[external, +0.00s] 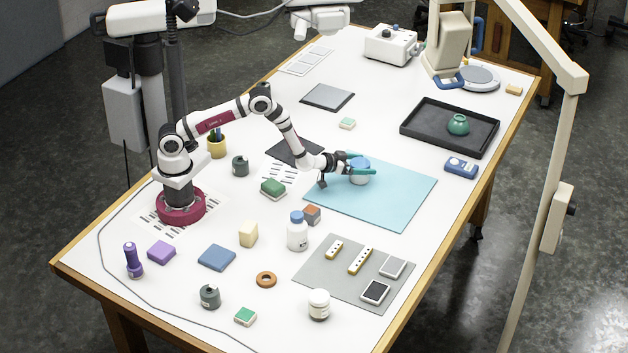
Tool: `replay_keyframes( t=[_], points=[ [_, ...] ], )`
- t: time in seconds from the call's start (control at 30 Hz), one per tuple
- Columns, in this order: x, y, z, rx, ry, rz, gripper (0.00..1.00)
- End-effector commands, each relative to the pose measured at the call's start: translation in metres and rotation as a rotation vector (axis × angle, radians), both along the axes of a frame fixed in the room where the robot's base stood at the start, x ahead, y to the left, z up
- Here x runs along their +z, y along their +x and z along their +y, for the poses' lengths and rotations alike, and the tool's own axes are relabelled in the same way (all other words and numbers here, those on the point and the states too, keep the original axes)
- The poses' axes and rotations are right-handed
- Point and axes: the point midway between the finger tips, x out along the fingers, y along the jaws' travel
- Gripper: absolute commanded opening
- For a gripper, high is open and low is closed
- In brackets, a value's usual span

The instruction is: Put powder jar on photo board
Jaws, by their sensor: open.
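A squat white jar with a blue-grey lid (359,176), which looks like the powder jar, stands upright on the light blue board (400,205). My gripper (368,164) is at this jar, low over the board. Its teal fingers are open and lie around the jar, one on its far side and one across its near side. The fingers hide part of the jar, and I cannot tell whether they touch it. The light blue board seems to be the photo board; a grey board (318,277) with small bars and framed squares lies nearer the front.
A white bottle with a blue cap (297,234) and a reddish-brown block (312,214) stand left of the blue board. A white jar (319,305) stands by the grey board. A black tray (415,130) holds a green pot (458,124). The blue board's right part is clear.

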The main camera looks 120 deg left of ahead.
Motion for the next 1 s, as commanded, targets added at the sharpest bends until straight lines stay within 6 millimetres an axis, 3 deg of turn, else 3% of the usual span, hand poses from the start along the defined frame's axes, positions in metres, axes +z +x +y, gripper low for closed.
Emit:
replay_keyframes(
  t=[0.3, 0.5, 0.67, 0.73, 0.77, 0.87, 0.93, 0.97, 1.0],
  points=[
    [0.025, -0.038, -0.054, -0.002, 0.0, 0.0, 1.0],
    [0.033, -0.052, -0.074, -0.001, 0.0, 0.0, 1.0],
    [0.036, -0.051, -0.078, -0.009, -0.003, 0.003, 1.0],
    [0.046, -0.037, -0.096, -0.074, -0.032, 0.031, 1.0],
    [0.054, -0.028, -0.111, -0.126, -0.056, 0.058, 1.0],
    [0.09, -0.008, -0.199, -0.389, -0.17, 0.226, 1.0],
    [0.113, -0.027, -0.275, -0.592, -0.246, 0.404, 1.0],
    [0.122, -0.044, -0.305, -0.673, -0.271, 0.487, 1.0],
    [0.132, -0.074, -0.339, -0.773, -0.294, 0.604, 1.0]
  ],
)
